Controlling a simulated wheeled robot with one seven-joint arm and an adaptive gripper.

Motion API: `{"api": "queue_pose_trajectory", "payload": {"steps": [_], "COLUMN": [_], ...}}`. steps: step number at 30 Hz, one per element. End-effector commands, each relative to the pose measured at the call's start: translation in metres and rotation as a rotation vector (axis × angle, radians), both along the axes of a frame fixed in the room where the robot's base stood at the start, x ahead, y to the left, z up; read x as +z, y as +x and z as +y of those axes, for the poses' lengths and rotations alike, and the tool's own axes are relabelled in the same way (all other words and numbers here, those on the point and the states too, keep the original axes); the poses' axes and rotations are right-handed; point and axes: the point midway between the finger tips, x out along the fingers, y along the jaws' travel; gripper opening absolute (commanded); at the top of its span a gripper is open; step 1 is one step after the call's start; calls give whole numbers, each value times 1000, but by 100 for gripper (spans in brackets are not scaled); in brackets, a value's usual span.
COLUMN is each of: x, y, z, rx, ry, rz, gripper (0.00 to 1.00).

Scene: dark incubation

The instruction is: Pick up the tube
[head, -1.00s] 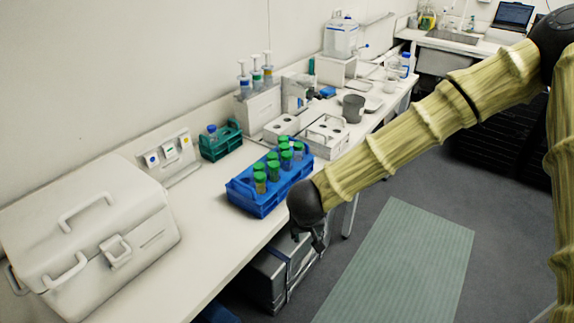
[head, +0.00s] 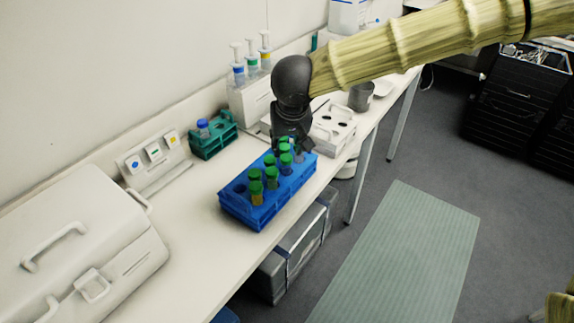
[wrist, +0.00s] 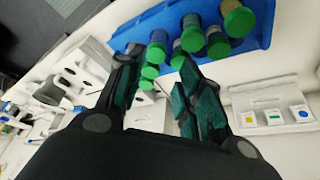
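Several tubes with green caps stand upright in a blue rack (head: 278,204) on the bench. The nearest tube (head: 257,197) has a yellowish body. My gripper (head: 290,146) points down over the far end of the rack and hides part of the tubes there. In the wrist view the gripper (wrist: 162,62) is open, with a gap between its dark fingers. A few green caps (wrist: 157,51) show in and beyond this gap. Other capped tubes (wrist: 238,20) stand to the right along the rack (wrist: 263,22). I cannot tell whether a finger touches a cap.
A teal rack (head: 210,145) with a blue-capped bottle (head: 203,127) stands behind left. A white case (head: 75,235) fills the near left. A white holder (head: 335,130) stands beyond the blue rack, with pump bottles (head: 252,57) behind. The bench between case and rack is clear.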

Motion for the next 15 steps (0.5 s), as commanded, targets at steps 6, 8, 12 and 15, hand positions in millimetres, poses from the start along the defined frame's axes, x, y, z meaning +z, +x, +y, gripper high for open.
{"api": "queue_pose_trajectory", "payload": {"steps": [6,8,12,15], "x": [-28,-33,-42,-44], "y": [10,13,17,18], "z": [-6,-6,-5,-5], "rx": [-12,-12,-13,-13], "ry": [0,0,1,1], "rz": [4,2,1,0], "gripper": [36,36,36,36]}}
